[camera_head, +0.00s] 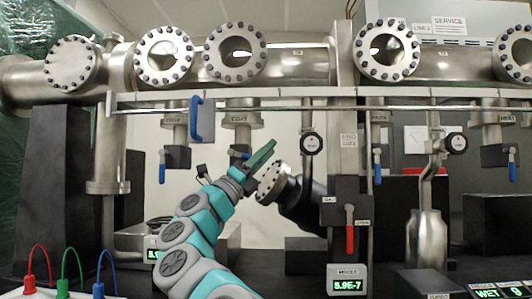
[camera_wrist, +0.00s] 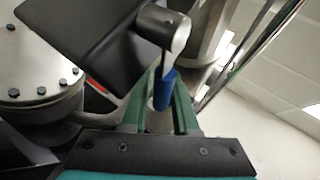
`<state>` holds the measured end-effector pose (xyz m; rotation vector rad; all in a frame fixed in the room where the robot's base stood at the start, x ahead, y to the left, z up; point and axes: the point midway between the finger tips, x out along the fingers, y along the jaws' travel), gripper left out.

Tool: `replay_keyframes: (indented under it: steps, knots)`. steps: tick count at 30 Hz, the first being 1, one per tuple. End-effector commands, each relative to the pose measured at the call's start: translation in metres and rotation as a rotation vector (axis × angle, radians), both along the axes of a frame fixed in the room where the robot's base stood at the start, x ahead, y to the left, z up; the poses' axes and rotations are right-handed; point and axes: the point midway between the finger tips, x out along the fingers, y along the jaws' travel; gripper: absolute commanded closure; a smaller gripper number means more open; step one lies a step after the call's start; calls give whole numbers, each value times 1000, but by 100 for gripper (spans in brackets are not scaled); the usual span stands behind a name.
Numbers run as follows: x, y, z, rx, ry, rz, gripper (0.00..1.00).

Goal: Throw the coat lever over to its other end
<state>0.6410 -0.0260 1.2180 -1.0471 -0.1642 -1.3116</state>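The coat valve hangs under the pipe below the COAT label (camera_head: 238,117) in the head view. Its dark body shows there, while its blue lever is mostly hidden by my gripper (camera_head: 262,155). In the wrist view the blue lever (camera_wrist: 163,90) hangs from a silver hub (camera_wrist: 165,28) on the dark valve body (camera_wrist: 95,40). My gripper's green fingers (camera_wrist: 163,100) stand on either side of the lever, close to it. Whether both fingers press on it cannot be told.
A flanged round port (camera_head: 272,183) stands close to the right of my gripper. A blue handle (camera_head: 202,118) hangs from the rail to the left. Neighbouring valves have blue levers (camera_head: 162,167), (camera_head: 377,167). A metal rail (camera_head: 300,106) runs above.

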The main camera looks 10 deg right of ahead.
Motion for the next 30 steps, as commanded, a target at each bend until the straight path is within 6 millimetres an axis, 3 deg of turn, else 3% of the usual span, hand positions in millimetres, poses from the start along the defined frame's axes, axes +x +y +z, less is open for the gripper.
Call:
replay_keyframes:
  steps: [5,17,30]
  knots:
    - [0,0,0,-1,0,1,52]
    - [-1,4,-4,-1,1,2,52]
    - [-19,45,-41,-1,1,3,52]
